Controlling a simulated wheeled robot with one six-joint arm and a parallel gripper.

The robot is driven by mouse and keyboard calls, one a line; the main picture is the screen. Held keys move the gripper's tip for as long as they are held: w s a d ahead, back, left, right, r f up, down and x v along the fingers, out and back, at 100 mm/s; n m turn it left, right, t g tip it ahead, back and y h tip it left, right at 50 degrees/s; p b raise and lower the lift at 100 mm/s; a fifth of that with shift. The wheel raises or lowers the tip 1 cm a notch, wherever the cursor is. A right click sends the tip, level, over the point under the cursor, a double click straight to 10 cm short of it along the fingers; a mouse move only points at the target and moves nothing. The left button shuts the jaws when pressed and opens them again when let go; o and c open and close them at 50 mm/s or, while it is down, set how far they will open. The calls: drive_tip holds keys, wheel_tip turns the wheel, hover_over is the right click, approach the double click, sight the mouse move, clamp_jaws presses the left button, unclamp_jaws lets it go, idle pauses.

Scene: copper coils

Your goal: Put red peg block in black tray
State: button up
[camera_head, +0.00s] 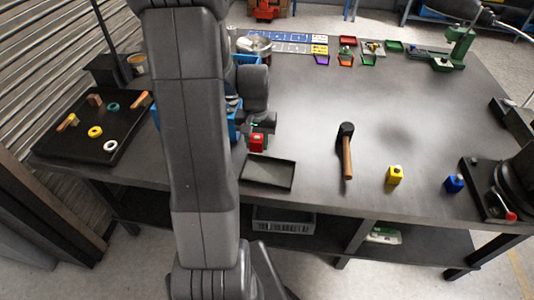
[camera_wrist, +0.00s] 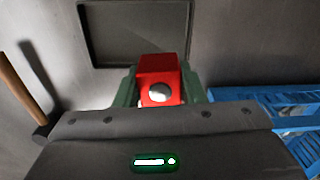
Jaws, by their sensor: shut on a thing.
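The red peg block (camera_head: 257,143) is a small red block with a silver round peg. In the wrist view the red peg block (camera_wrist: 158,78) sits between the green fingers of my gripper (camera_wrist: 160,92), which is shut on it. In the head view my gripper (camera_head: 258,135) is at the left of the table's middle, just behind the black tray. The black tray (camera_head: 268,184) is shallow, rectangular and empty. In the wrist view the tray (camera_wrist: 135,64) lies just beyond the block. Whether the block touches the table is unclear.
A hammer (camera_head: 347,155) lies right of the tray. A yellow peg block (camera_head: 394,175) and a blue one (camera_head: 453,183) stand farther right. A blue crate (camera_wrist: 265,103) is beside my gripper. A larger dark tray (camera_head: 76,148) with several parts is at left.

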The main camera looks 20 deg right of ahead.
sight(268, 173)
drive_tip(key=shift+m, duration=0.5)
drive_tip(key=shift+s+d+f+b, duration=0.45)
drive_tip(key=shift+f+b, duration=0.55)
drive_tip(key=shift+f, duration=0.3)
drive_tip(key=shift+s+d+f+b, duration=0.3)
drive_tip(key=shift+s+f+b, duration=0.2)
drive_tip(key=shift+f+b, duration=0.7)
drive_tip(key=shift+s+d+f+b, duration=0.45)
drive_tip(key=shift+f+b, duration=0.4)
drive_tip(key=shift+f, duration=0.55)
drive_tip(key=shift+s+f, duration=0.1)
drive_tip(key=shift+f, duration=0.1)
drive_tip(key=shift+f+b, duration=0.35)
drive_tip(key=shift+b, duration=0.1)
drive_tip(key=o, duration=1)
drive_tip(key=shift+r, duration=0.1)
